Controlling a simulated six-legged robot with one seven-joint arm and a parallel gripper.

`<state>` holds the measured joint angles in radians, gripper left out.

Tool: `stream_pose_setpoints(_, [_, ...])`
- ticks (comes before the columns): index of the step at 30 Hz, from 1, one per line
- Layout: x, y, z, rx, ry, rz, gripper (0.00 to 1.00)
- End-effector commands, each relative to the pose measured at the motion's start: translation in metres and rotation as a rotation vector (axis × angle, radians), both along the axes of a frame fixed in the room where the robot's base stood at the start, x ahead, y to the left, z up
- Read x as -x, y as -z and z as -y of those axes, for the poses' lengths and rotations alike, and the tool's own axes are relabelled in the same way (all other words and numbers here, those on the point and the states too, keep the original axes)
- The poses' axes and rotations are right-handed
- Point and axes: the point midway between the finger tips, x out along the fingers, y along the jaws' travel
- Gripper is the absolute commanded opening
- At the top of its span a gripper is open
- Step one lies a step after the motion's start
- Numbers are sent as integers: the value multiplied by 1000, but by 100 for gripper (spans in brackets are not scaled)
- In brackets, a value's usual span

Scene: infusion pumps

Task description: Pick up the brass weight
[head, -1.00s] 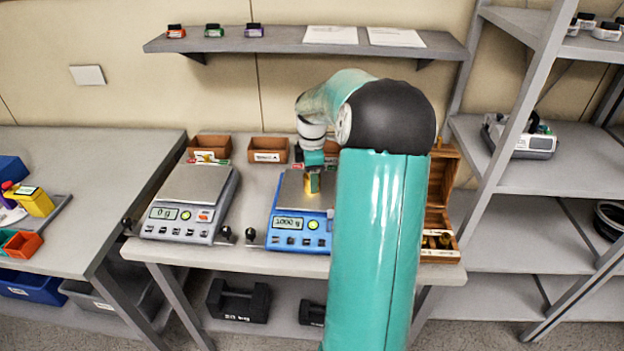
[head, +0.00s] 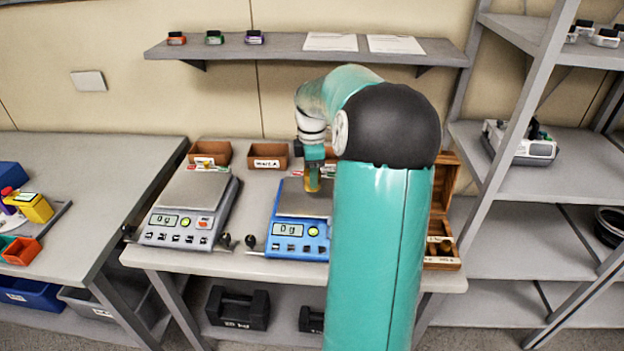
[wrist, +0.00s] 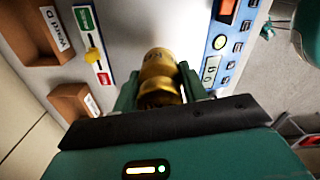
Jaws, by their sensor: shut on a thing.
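The brass weight (wrist: 158,75) is a gold-coloured cylinder with a knob, held between the green fingers of my gripper (wrist: 160,92) in the wrist view. In the head view the weight shows small under my gripper (head: 312,178), above the blue scale (head: 300,205). The weight looks lifted clear of the scale's plate, and the blue scale's display reads 0 g. My gripper is shut on the weight. My arm hides the right side of the blue scale.
A grey scale (head: 190,205) reading 0 g stands to the left. Brown bins (head: 268,156) stand behind. A wooden box (head: 443,252) with brass pieces is at the right of the table. A wall shelf (head: 290,44) hangs above, and a shelving rack (head: 520,120) stands at the right.

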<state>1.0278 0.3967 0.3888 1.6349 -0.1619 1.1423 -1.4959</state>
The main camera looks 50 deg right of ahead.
Motion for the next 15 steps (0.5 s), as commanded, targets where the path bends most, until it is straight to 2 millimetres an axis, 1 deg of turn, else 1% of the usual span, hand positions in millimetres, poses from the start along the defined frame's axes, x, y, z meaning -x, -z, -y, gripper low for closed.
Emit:
stream_pose_setpoints(1, [5,-12,-5,7,1,4,0])
stream_pose_setpoints(7, [28,-51,-28,8,1,5,0])
stream_pose_setpoints(15, [65,-73,-64,7,1,4,0])
